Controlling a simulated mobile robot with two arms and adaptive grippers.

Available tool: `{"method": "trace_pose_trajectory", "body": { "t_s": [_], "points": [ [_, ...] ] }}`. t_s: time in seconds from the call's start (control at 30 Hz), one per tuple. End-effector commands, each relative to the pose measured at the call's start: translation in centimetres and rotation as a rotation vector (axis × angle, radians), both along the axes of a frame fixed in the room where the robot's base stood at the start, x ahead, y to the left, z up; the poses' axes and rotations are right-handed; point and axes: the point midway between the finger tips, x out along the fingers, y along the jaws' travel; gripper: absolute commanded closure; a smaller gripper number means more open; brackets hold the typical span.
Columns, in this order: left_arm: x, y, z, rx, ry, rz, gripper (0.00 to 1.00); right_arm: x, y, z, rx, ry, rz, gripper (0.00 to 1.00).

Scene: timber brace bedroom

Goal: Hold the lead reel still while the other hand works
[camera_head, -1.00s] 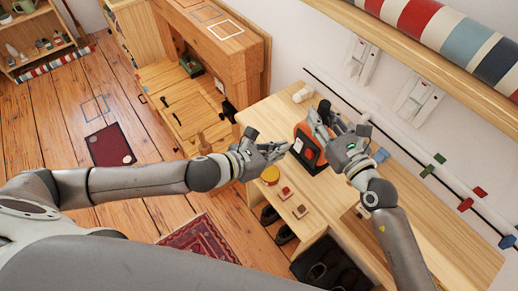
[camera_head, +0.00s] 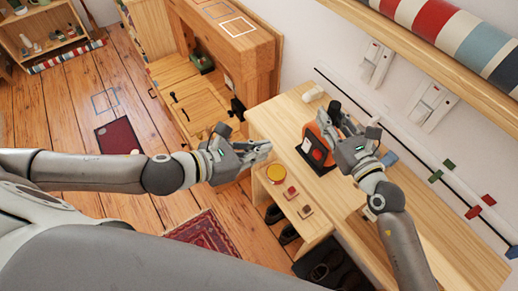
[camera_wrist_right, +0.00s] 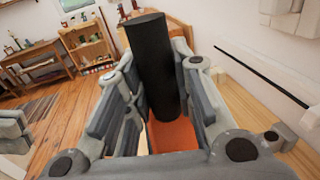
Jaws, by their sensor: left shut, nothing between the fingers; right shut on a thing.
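The lead reel (camera_head: 315,152) is an orange body with a dark front panel and a small red part, standing on the wooden bench. My right gripper (camera_head: 341,117) is above and behind it, shut on the reel's black cylindrical handle. In the right wrist view the black handle (camera_wrist_right: 152,70) stands between the two fingers, with the reel's orange body (camera_wrist_right: 172,135) below. My left gripper (camera_head: 266,151) is shut and empty, left of the reel and apart from it. The right hand covers part of the reel's top.
The wooden bench (camera_head: 430,235) has clear room toward the lower right. A rail with coloured tabs (camera_head: 448,165) runs along the wall.

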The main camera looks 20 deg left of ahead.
Motion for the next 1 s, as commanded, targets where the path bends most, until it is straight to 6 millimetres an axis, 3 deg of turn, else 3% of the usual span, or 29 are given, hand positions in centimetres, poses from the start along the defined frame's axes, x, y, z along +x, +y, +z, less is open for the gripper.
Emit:
{"method": "trace_pose_trajectory", "body": {
  "t_s": [0.07, 0.1, 0.3, 0.67, 0.83, 1.0],
  "points": [
    [0.0, 0.0, 0.0, 0.000, 0.000, 0.000, 1.00, 0.0, 0.0, 0.0, -0.001, 0.001, 0.000, 1.00],
    [0.0, 0.0, 0.0, 0.000, 0.000, 0.000, 1.00, 0.0, 0.0, 0.0, -0.001, 0.001, 0.000, 0.75],
    [0.0, 0.0, 0.0, 0.000, 0.000, 0.000, 1.00, 0.0, 0.0, 0.0, -0.001, 0.001, 0.000, 0.51],
    [0.0, 0.0, 0.0, 0.000, 0.000, 0.000, 1.00, -0.3, -0.3, -0.1, -0.001, 0.001, 0.000, 0.51],
    [0.0, 0.0, 0.0, 0.000, 0.000, 0.000, 1.00, -2.0, -1.8, -0.2, -0.003, 0.003, -0.001, 0.51],
    [0.0, 0.0, 0.0, 0.000, 0.000, 0.000, 1.00, -5.0, -4.4, -0.2, -0.005, 0.005, 0.001, 0.51]
  ]
}}
